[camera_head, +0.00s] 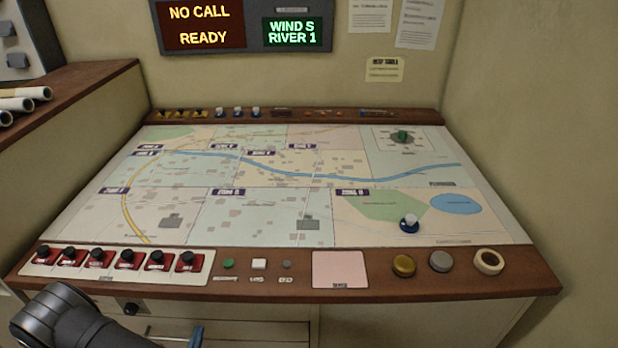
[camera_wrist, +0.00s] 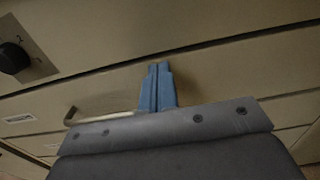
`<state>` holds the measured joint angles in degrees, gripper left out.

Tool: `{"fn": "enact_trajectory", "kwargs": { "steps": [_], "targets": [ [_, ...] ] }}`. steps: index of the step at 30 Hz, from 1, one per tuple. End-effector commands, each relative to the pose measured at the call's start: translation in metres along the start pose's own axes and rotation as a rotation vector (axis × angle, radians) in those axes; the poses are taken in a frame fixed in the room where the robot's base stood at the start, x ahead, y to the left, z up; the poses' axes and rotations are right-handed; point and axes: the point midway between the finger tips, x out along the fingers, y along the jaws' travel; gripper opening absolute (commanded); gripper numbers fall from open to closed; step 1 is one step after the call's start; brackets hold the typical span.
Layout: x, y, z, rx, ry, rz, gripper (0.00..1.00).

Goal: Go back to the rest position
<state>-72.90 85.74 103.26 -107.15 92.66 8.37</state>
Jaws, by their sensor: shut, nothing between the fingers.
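My gripper (camera_wrist: 157,90) shows in the wrist view as two blue fingers pressed together, with nothing between them. It is in front of the drawer fronts below the console (camera_head: 470,278), close to a metal drawer handle (camera_wrist: 100,116). In the head view my dark arm comes in at the lower left, and the blue fingertip (camera_head: 196,337) just shows at the bottom edge beside the handle (camera_head: 165,338). Whether the fingers touch the handle I cannot tell.
A black knob (camera_wrist: 14,58) sits on the panel left of the fingers. Above, the console edge carries red switches (camera_head: 127,259), a pink pad (camera_head: 339,270), discs and a tape roll (camera_head: 489,262).

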Motion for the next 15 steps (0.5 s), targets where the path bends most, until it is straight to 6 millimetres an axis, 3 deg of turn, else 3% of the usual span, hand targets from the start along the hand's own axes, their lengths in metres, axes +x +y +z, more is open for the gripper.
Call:
{"fn": "enact_trajectory", "kwargs": {
  "steps": [6,15],
  "targets": [
    [0.017,0.0,0.0,0.004,0.0,-0.004,0.0],
    [0.02,0.0,0.0,0.004,0.0,-0.003,0.0]
  ]
}}
